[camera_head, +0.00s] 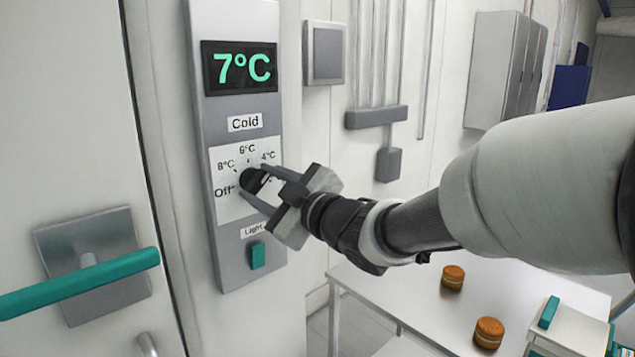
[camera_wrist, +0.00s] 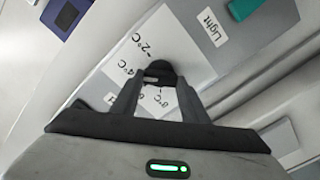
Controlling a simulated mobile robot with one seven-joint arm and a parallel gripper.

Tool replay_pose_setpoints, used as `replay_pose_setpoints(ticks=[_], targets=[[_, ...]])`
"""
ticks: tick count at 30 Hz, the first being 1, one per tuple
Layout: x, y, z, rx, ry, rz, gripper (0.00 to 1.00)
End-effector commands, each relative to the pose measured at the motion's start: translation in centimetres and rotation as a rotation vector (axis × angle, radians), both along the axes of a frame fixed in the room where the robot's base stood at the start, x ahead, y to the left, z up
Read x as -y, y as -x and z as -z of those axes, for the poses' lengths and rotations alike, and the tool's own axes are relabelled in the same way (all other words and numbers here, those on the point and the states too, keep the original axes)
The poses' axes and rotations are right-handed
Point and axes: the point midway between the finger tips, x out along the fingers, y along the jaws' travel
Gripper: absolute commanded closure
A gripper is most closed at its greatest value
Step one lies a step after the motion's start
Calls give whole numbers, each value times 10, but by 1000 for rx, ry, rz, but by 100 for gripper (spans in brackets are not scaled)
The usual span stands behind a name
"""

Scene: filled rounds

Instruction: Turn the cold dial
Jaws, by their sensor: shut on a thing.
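The cold dial (camera_head: 252,181) is a small black knob on a white scale plate, under the label "Cold" on a grey wall panel (camera_head: 207,140). The scale shows Off, 8°C, 6°C and 4°C; my gripper hides its right part in the head view. The display (camera_head: 240,68) above reads 7°C in green. My gripper (camera_head: 256,184) is shut on the dial, one finger on either side. In the wrist view the dial (camera_wrist: 160,73) sits between the fingertips of my gripper (camera_wrist: 159,84). A "-2°C" mark also shows there. I cannot tell exactly where the dial points.
A teal light switch (camera_head: 257,255) sits just below the dial. A door with a teal handle (camera_head: 80,284) is at the left. A white table (camera_head: 400,310) at lower right holds two round brown filled biscuits (camera_head: 453,277) and a white-and-teal device (camera_head: 565,330).

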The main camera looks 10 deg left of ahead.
Motion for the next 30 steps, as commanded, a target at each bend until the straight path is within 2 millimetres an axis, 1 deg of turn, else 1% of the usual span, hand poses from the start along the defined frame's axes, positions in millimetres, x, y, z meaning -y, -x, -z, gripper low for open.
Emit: replay_pose_setpoints(ticks=[8, 9, 11, 12, 23, 26, 30], targets=[[0, 0, 1, -2, 0, 0, 82], [0, 0, 1, -1, 1, 0, 58], [0, 0, 1, -1, 1, 0, 48], [0, 0, 1, -1, 1, 0, 41], [3, 2, 0, 2, 1, 1, 41], [11, 9, -1, 3, 1, 2, 41], [33, 26, -2, 3, 1, 4, 41]])
